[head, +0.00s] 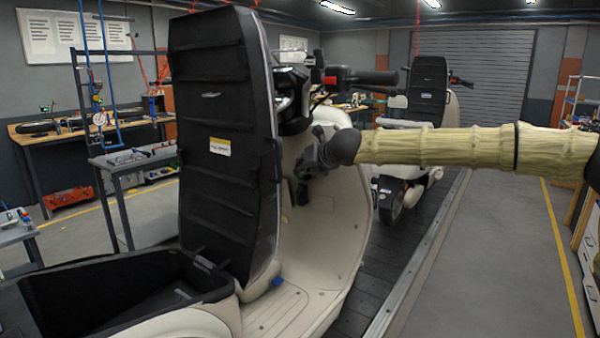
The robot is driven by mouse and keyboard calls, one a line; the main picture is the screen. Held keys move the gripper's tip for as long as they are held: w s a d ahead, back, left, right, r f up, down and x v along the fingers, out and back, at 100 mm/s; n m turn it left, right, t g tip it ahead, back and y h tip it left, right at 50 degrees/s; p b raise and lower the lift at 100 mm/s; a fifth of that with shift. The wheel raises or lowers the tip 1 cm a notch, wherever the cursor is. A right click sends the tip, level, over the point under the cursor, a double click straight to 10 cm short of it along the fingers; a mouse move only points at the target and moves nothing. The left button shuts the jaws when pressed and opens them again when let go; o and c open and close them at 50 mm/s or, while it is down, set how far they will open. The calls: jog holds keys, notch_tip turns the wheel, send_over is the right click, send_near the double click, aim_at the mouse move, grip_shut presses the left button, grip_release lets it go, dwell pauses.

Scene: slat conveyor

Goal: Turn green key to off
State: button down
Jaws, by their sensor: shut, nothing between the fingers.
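A cream scooter stands in the foreground, with its inner leg shield (335,215) facing me. My arm, in a pale yellow sleeve, reaches in from the right. My gripper (304,174) is shut and empty, close in front of the upper part of the leg shield. I cannot tell whether it touches anything there. A small dark item (303,194) hangs just below the gripper. I cannot make out the green key; the gripper and the dark parts around it may hide it.
A second scooter (405,185) stands behind on the dark slat conveyor (352,318). Workbenches (130,162) line the left. Grey floor on the right is clear.

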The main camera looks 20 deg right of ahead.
jog(key=shift+s+a+f+b, duration=0.15)
jog(key=shift+f+b, duration=0.15)
jog(key=shift+f, duration=0.55)
dwell(0.7)
jog(key=shift+s+r, duration=0.15)
jog(key=shift+r, duration=0.15)
jog(key=r+p+v, duration=0.1)
jog(key=p+v, duration=0.1)
jog(key=v, duration=0.6)
jog(key=shift+w, duration=0.4)
dwell(0.7)
